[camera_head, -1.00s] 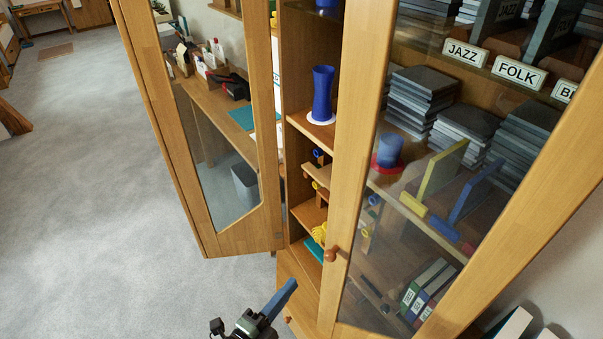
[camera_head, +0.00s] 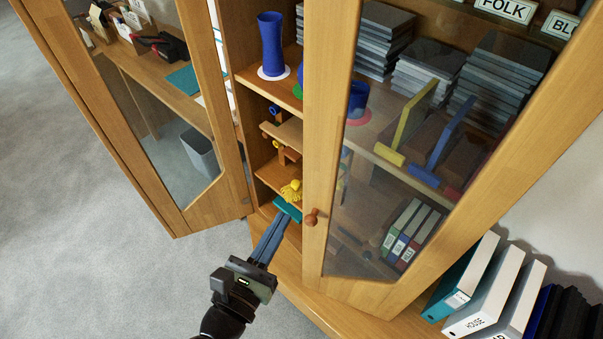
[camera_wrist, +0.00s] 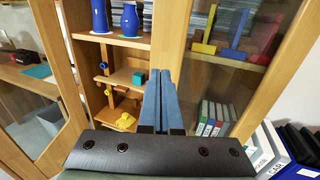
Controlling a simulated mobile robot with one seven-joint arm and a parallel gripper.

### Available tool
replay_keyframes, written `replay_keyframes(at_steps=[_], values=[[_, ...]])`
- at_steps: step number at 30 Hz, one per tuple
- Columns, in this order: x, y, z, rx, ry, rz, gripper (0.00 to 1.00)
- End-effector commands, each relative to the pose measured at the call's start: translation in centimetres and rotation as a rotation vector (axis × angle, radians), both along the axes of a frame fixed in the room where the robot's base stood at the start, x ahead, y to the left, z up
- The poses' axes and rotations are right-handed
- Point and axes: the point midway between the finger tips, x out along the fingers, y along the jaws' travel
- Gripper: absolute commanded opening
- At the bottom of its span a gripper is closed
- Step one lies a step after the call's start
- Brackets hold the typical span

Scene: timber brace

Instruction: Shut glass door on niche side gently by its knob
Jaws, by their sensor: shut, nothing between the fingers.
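The left glass door (camera_head: 176,213) stands swung out over the floor, left of the open shelves. The right glass door (camera_head: 326,150) carries a round wooden knob (camera_head: 312,217) low on its left stile; I cannot tell whether this door is fully shut. My gripper (camera_head: 283,220) is shut and empty, its blue fingers pointing up toward the lower shelves, a little left of the knob and apart from it in the picture. In the wrist view the fingers (camera_wrist: 160,76) overlap the right door's stile (camera_wrist: 172,35), and the knob does not show. No knob is visible on the left door.
Open shelves hold a blue vase (camera_head: 270,45), a yellow bundle (camera_head: 291,191) and a teal item (camera_head: 288,208) near my fingertips. A wooden ledge (camera_head: 300,297) runs below the right door, with binders (camera_head: 470,290) at right. Grey floor (camera_head: 100,270) is clear at left.

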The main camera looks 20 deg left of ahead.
Motion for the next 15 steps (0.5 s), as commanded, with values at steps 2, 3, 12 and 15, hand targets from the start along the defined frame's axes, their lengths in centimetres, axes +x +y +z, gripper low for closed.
replay_keyframes(at_steps=[2,3,12,15], values=[[1.7,0.0,0.5,-0.003,-0.004,0.000,0.00],[2.6,-0.1,0.5,-0.004,-0.004,-0.001,0.00],[8.2,-0.3,0.4,-0.004,-0.002,0.000,0.00],[9.6,-0.4,0.3,-0.004,-0.001,-0.001,0.00]])
